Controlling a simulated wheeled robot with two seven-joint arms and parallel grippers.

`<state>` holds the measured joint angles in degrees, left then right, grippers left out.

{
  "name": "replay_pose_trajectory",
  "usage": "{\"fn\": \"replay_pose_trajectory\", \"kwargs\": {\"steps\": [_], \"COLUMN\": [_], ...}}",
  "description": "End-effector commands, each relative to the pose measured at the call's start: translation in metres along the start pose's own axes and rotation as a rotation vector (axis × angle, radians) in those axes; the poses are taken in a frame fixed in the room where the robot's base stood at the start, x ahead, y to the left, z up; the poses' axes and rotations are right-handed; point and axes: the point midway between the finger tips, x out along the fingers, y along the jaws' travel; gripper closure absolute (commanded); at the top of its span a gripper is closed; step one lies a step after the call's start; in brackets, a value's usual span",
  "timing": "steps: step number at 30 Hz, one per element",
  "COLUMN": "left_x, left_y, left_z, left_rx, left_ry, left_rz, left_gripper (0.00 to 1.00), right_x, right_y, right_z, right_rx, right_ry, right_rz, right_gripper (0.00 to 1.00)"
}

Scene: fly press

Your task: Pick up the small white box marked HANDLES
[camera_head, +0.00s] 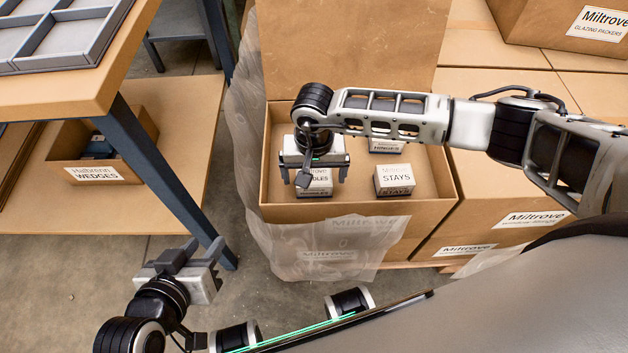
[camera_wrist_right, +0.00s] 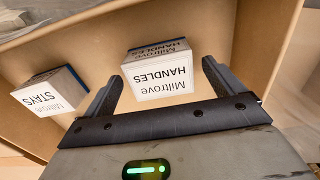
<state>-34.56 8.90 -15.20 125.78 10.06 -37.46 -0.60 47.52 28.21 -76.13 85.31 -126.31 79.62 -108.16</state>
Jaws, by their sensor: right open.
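The small white box marked HANDLES (camera_head: 315,183) stands inside the open cardboard carton (camera_head: 357,214), partly hidden by my right gripper in the head view. My right gripper (camera_head: 322,182) is open above it. In the right wrist view the HANDLES box (camera_wrist_right: 160,76) lies just beyond and between the two open fingers (camera_wrist_right: 155,92), with nothing held. I cannot tell whether a finger touches it. My left gripper (camera_head: 182,258) is at the lower left of the head view, away from the carton; its finger gap is not clear.
A STAYS box (camera_head: 395,180) stands right of HANDLES, and a HINGES box (camera_head: 386,147) stands behind, partly under my right arm. The carton's walls surround them. Clear plastic wrap (camera_head: 325,250) hangs over its front. A table (camera_head: 115,75) with a grey tray (camera_head: 65,35) stands left.

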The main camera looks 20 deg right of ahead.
Motion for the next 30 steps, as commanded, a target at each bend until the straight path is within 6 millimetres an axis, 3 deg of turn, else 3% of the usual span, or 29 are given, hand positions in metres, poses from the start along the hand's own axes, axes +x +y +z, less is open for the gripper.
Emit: {"fn": "replay_pose_trajectory", "kwargs": {"steps": [10,16,25,30], "left_x": [0.006,0.006,0.005,0.002], "left_y": [0.0,0.0,-0.001,-0.001], "left_z": [-0.001,-0.001,0.0,-0.004], "left_rx": [0.006,0.007,0.006,0.008], "left_ry": [-0.005,-0.004,-0.006,0.001], "left_rz": [0.005,0.004,0.003,0.0], "left_gripper": [0.64,0.64,0.64,0.64], "right_x": [0.009,0.009,0.006,-0.006], "right_y": [-0.001,-0.001,-0.001,0.0], "right_z": [0.0,0.0,-0.001,-0.001], "right_rx": [-0.001,-0.001,0.0,-0.001], "right_ry": [0.0,0.0,0.002,0.004], "right_rz": [-0.002,-0.002,-0.003,-0.002], "right_gripper": [0.09,0.63,0.63,0.63]}}
